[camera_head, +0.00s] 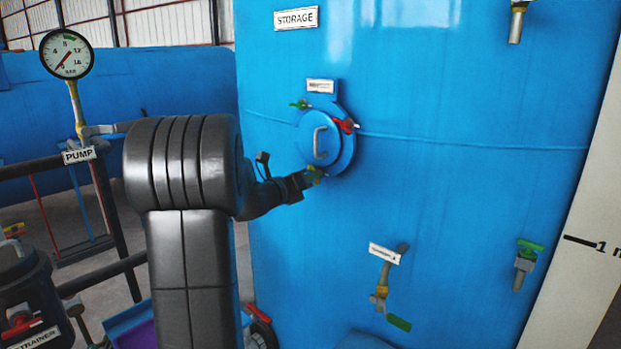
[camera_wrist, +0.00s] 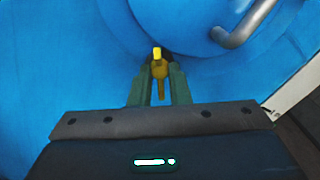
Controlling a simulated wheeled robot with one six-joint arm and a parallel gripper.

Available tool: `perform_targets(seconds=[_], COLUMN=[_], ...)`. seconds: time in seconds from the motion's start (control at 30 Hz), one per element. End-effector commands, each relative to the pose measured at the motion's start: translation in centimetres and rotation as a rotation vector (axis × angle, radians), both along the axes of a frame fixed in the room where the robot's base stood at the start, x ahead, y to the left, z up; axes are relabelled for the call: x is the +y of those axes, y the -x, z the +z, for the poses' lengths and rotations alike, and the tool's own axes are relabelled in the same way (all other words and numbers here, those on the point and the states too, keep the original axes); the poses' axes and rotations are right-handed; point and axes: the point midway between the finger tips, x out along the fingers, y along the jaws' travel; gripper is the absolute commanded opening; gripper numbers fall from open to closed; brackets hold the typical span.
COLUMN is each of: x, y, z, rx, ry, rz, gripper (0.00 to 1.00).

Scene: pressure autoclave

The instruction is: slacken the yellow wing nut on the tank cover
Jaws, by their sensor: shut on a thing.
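The round blue tank cover (camera_head: 339,150) with a grey handle sits on the blue storage tank (camera_head: 450,110). Its lower edge and the handle also show in the wrist view (camera_wrist: 262,45). The yellow wing nut (camera_wrist: 159,70) is at the cover's edge, between the two green fingers of my gripper (camera_wrist: 160,84). My gripper is shut on it. In the head view my gripper (camera_head: 313,175) reaches the cover's lower left edge and hides most of the nut. A green wing nut (camera_head: 300,104) is at the cover's upper left and a red one (camera_head: 345,125) at its upper right.
A valve with a green handle (camera_head: 399,323) sticks out of the tank below the cover, another (camera_head: 527,257) to the right. A pressure gauge (camera_head: 67,54) and dark railing (camera_head: 60,165) stand at left. The tank wall around the cover is mostly clear.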

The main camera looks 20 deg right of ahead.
Motion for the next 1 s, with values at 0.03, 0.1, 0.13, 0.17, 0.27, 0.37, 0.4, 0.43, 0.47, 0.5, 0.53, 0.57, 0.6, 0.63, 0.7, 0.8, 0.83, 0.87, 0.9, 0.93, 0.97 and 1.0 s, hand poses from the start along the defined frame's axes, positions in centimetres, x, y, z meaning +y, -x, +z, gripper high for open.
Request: perform_targets(seconds=[0.03, 0.1, 0.13, 0.17, 0.27, 0.37, 0.4, 0.43, 0.47, 0.5, 0.53, 0.57, 0.6, 0.63, 0.7, 0.8, 0.83, 0.87, 0.9, 0.93, 0.97, 1.0], x=[0.01, 0.01, 0.01, 0.01, 0.01, 0.0, 0.0, 0.0, 0.0, 0.0, 0.01, 0.0, 0.0, 0.0, 0.0, 0.0, -0.01, -0.01, -0.01, -0.01, -0.01, -0.01], y=[-0.01, 0.0, -0.01, 0.0, 0.01, 0.02, 0.01, 0.02, 0.02, 0.03, 0.03, 0.04, 0.05, 0.05, 0.05, 0.06, 0.05, 0.05, 0.06, 0.05, 0.05, 0.05], z=[0.04, 0.07, 0.08, 0.08, 0.13, 0.16, 0.17, 0.18, 0.18, 0.18, 0.18, 0.19, 0.18, 0.17, 0.16, 0.14, 0.13, 0.13, 0.12, 0.11, 0.11, 0.1], rx=[0.02, 0.055, 0.073, 0.091, 0.156, 0.222, 0.247, 0.265, 0.283, 0.306, 0.321, 0.337, 0.356, 0.369, 0.395, 0.424, 0.43, 0.435, 0.441, 0.443, 0.446, 0.449], ry=[0.008, 0.023, 0.03, 0.038, 0.065, 0.092, 0.102, 0.11, 0.117, 0.127, 0.133, 0.14, 0.147, 0.153, 0.164, 0.176, 0.178, 0.18, 0.183, 0.184, 0.185, 0.186], rz=[0.0, 0.0, 0.0, 0.0, 0.0, 0.0, 0.0, 0.0, 0.0, 0.0, 0.0, 0.0, 0.0, 0.0, 0.0, 0.0, 0.0, 0.0, 0.0, 0.0, 0.0, 0.0], gripper=[0.0, 0.0, 0.0, 0.0, 0.0, 0.0, 0.0, 0.0, 0.0, 0.0, 0.0, 0.0, 0.0, 0.0, 0.0, 0.0, 0.0, 0.0, 0.0, 0.0, 0.0, 0.0])
